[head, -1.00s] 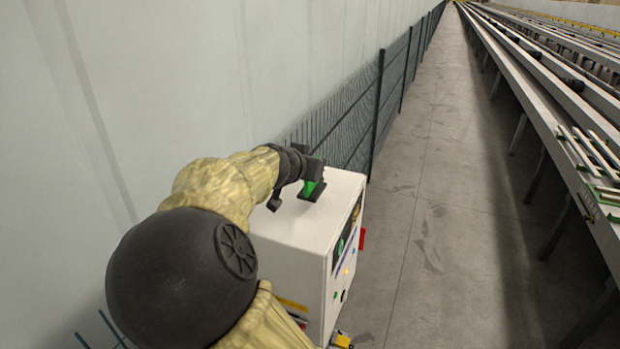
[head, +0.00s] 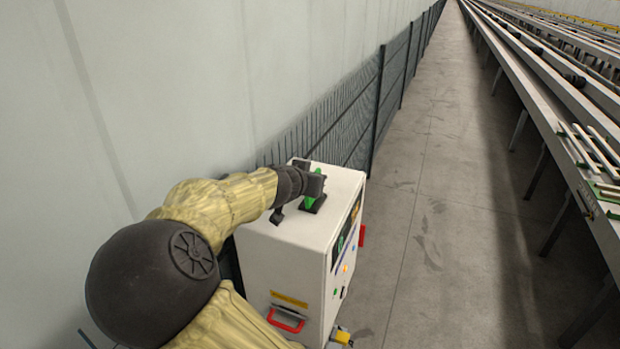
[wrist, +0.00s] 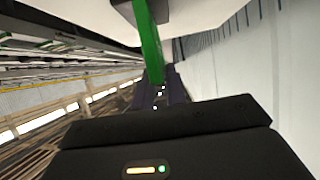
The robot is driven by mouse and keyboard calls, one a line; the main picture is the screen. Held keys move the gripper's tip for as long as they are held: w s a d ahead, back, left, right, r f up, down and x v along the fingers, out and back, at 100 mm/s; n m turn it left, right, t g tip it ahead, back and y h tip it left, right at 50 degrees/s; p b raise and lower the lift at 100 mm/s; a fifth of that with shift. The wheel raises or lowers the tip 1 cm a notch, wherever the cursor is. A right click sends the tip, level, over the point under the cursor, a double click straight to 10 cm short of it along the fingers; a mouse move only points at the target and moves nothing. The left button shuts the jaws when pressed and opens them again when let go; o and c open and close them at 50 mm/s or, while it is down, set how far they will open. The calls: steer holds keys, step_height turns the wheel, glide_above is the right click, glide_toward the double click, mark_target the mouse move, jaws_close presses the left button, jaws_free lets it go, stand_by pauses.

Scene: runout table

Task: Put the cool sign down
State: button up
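The cool sign (head: 312,190) is a thin green plate on a black foot (head: 314,204). It stands about upright at the top of the white cabinet (head: 287,231), with the foot appearing to rest on the surface. My gripper (head: 316,183) is at the sign's upper part, its fingers partly hidden by my wrist. In the wrist view the green plate (wrist: 148,45) runs edge-on between my fingertips (wrist: 161,90), which look closed on it. Its black foot (wrist: 133,11) lies against the white top at the picture's upper edge.
The cabinet front has buttons and lights, a red handle (head: 286,320) on its side. A dark mesh fence (head: 345,125) and a pale wall stand behind it. A bare concrete aisle (head: 430,220) runs to the right, then the long runout table (head: 560,125).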

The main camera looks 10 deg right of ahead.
steer(key=o, duration=0.3)
steer(key=shift+a, duration=0.1)
steer(key=shift+w, duration=0.1)
steer(key=shift+s+r, duration=0.15)
steer(key=shift+s, duration=0.1)
steer(key=shift+s+a+r+b, duration=0.2)
steer(key=shift+s+a+b, duration=0.15)
steer(key=shift+s+a, duration=0.1)
steer(key=b+v, duration=0.3)
steer(key=v, duration=0.7)
steer(key=shift+r, duration=0.25)
steer(key=shift+s, duration=0.15)
